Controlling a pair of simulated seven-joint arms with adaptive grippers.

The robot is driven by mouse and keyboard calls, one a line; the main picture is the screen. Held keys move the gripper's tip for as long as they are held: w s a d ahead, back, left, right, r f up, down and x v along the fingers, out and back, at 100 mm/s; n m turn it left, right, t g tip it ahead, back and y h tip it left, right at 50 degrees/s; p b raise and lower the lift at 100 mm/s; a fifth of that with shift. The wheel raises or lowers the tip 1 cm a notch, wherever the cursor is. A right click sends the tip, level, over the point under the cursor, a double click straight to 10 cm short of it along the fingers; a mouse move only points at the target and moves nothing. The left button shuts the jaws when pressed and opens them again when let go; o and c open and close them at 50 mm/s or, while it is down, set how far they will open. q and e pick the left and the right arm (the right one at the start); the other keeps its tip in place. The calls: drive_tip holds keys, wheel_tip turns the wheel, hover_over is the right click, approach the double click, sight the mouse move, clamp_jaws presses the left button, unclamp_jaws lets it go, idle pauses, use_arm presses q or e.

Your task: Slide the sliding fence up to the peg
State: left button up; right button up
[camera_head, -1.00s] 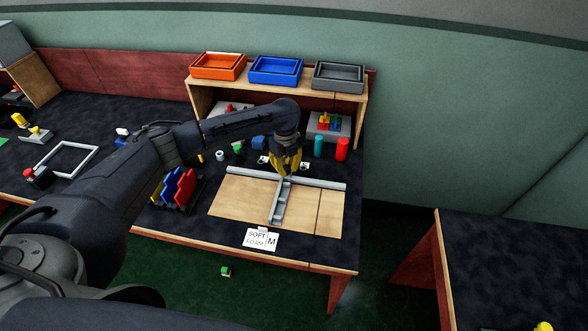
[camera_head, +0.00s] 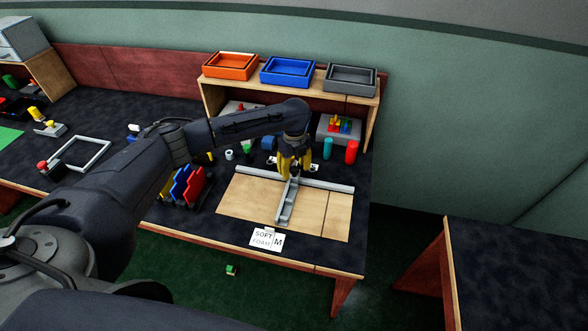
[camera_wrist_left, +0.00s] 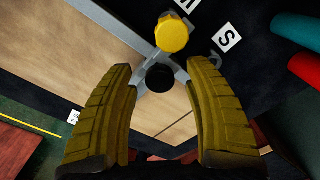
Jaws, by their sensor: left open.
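The sliding fence (camera_head: 286,208) is a grey bar lying across a light wooden board (camera_head: 250,203), at right angles to a grey rail (camera_head: 328,186) along its back edge. My left gripper (camera_head: 294,175) is over the back end of the fence, pointing down. In the left wrist view its fingers (camera_wrist_left: 160,115) are apart and empty. A black round knob (camera_wrist_left: 160,78) shows between and beyond the fingertips, and a yellow faceted knob (camera_wrist_left: 172,34) shows farther on. I cannot tell which thing is the peg. My right gripper is not in view.
A wooden shelf with orange (camera_head: 230,66), blue (camera_head: 287,72) and grey (camera_head: 350,79) trays stands behind. Teal (camera_head: 328,148) and red (camera_head: 351,152) cylinders stand right of the gripper. Coloured plates (camera_head: 187,185) stand left of the board. A label card (camera_head: 266,239) lies in front.

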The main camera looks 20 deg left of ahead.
use_arm(q)
wheel_tip(320, 180, up, 12)
drive_tip(key=shift+f, duration=0.15)
idle(0.4)
idle(0.3)
